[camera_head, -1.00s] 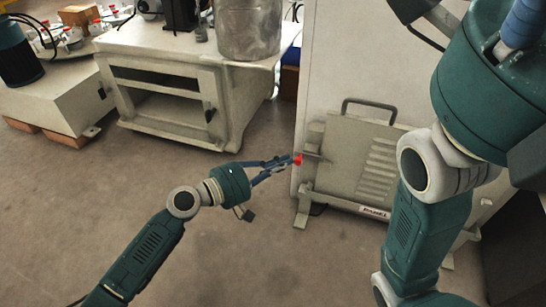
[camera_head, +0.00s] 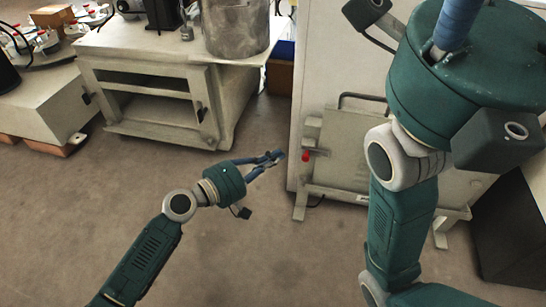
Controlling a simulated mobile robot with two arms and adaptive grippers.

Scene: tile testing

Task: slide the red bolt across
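The bolt's red end (camera_head: 306,156) shows at the left edge of the pale grey panel (camera_head: 340,140), which stands against a tall light cabinet. My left gripper (camera_head: 279,156) is just left of the red end, with a small gap between them. Its blue fingers point right towards it and hold nothing visible. Their tips look close together, so I cannot tell if they are open or shut. My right gripper (camera_head: 455,25) is large and close at the upper right. Only part of a blue finger shows, and its tips are cut off.
My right arm covers the right part of the panel. A low bench (camera_head: 160,50) with open shelves and a metal pot (camera_head: 235,28) stands at the back left. A dark box (camera_head: 510,225) is at the right. The floor around my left arm is clear.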

